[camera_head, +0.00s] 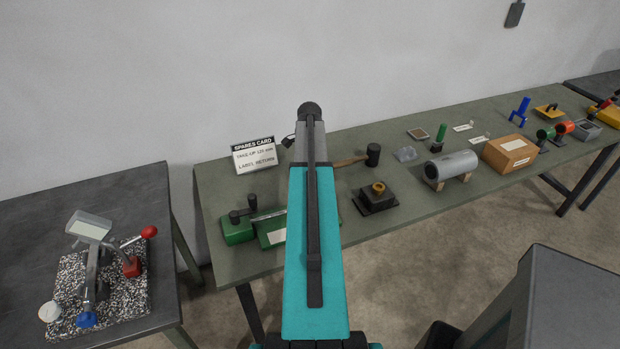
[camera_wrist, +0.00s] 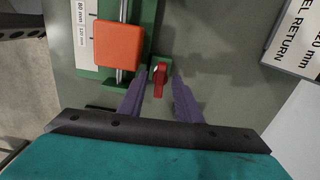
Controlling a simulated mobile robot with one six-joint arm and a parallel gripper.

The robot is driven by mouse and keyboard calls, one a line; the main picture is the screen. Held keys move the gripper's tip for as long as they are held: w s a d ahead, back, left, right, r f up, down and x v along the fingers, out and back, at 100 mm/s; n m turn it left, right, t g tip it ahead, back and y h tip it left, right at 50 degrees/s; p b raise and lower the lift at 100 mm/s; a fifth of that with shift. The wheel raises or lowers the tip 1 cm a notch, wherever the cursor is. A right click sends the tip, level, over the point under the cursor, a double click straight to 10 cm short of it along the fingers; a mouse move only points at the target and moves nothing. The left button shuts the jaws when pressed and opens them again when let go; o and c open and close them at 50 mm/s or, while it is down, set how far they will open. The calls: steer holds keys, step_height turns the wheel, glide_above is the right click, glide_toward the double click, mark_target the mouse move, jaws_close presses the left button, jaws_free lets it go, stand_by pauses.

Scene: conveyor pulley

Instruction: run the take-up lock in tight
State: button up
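A small red handle (camera_wrist: 160,80) on a green block shows in the wrist view; it looks like the take-up lock. Next to it is an orange block (camera_wrist: 118,44) on a metal rail over a green base with a white scale marked 80 mm and 120 mm. My gripper (camera_wrist: 160,77) is open, its two purple fingers on either side of the red handle, with gaps visible on both sides. I cannot tell how deep the fingertips reach. In the head view my arm hides the gripper and part of the green take-up unit (camera_head: 271,236).
The spares card (camera_head: 255,156) stands behind the unit; it also shows in the wrist view (camera_wrist: 298,38). A green device with black knobs (camera_head: 238,228) is at left. A mallet (camera_head: 372,155), a black block with a brass ring (camera_head: 376,198) and a grey roller (camera_head: 452,168) lie to the right.

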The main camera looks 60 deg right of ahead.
steer(key=shift+r, duration=0.15)
steer(key=shift+r+p, duration=2.05)
steer(key=shift+r, duration=1.35)
steer(key=shift+s+f, duration=0.1)
